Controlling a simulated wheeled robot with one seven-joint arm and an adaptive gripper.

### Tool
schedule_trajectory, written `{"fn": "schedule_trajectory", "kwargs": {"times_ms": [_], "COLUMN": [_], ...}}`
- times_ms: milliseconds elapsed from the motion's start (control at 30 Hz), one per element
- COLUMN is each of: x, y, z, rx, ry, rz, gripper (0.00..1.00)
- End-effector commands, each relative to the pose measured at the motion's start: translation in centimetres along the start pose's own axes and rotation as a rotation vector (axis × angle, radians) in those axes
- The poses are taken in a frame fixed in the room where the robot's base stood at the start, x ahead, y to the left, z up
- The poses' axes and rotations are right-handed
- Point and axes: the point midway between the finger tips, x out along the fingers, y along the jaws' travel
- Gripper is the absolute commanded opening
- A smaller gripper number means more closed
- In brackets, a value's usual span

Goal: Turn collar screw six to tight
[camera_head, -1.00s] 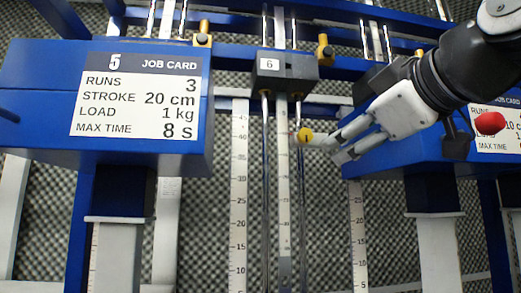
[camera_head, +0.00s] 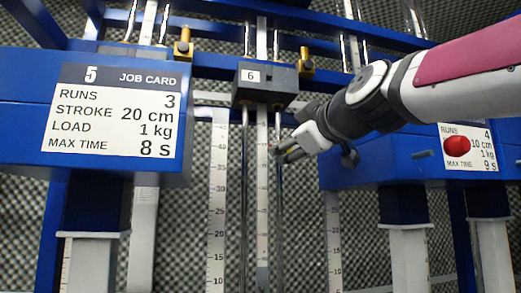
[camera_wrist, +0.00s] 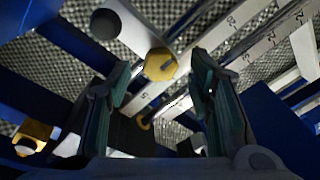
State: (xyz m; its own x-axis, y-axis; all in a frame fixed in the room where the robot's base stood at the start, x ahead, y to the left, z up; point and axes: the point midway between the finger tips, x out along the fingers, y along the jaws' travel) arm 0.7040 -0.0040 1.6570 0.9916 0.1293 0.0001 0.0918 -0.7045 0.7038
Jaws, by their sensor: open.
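The yellow round screw (camera_wrist: 160,64) shows in the wrist view, its face crossed by a dark slot or mark, beside the scaled rail (camera_wrist: 140,92). My gripper (camera_wrist: 160,72) is open, with a finger on either side of the screw in the picture. I cannot tell whether the fingertips reach around it or stop short; I see no contact. In the head view my gripper (camera_head: 284,150) is right of the rail under the black block (camera_head: 265,92) labelled 6. The screw is hidden there behind my gripper.
Blue boxes stand on both sides; the left carries job card 5 (camera_head: 115,110), the right another card (camera_head: 468,162) partly covered by a red knob (camera_head: 456,146). Brass fittings (camera_head: 305,62) sit on the upper bar. Slim rods (camera_head: 244,190) run beside the rail.

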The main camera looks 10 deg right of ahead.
Motion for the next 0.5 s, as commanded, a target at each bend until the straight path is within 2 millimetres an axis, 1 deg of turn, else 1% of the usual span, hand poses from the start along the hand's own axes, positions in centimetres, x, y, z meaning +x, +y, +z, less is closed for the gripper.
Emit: {"fn": "schedule_trajectory", "kwargs": {"times_ms": [33, 133, 433, 467, 500], "x": [0.44, 0.91, 1.06, 1.06, 1.05], "y": [0.02, 0.01, 0.00, 0.00, 0.00], "z": [-0.03, -0.01, 0.02, 0.02, 0.02], "rx": [-0.001, -0.001, 0.000, 0.000, 0.000], "ry": [0.000, 0.000, 0.000, 0.000, 0.000], "rz": [0.000, 0.000, 0.001, 0.001, 0.001], "gripper": [0.48, 0.48, 0.48, 0.41, 0.32]}}
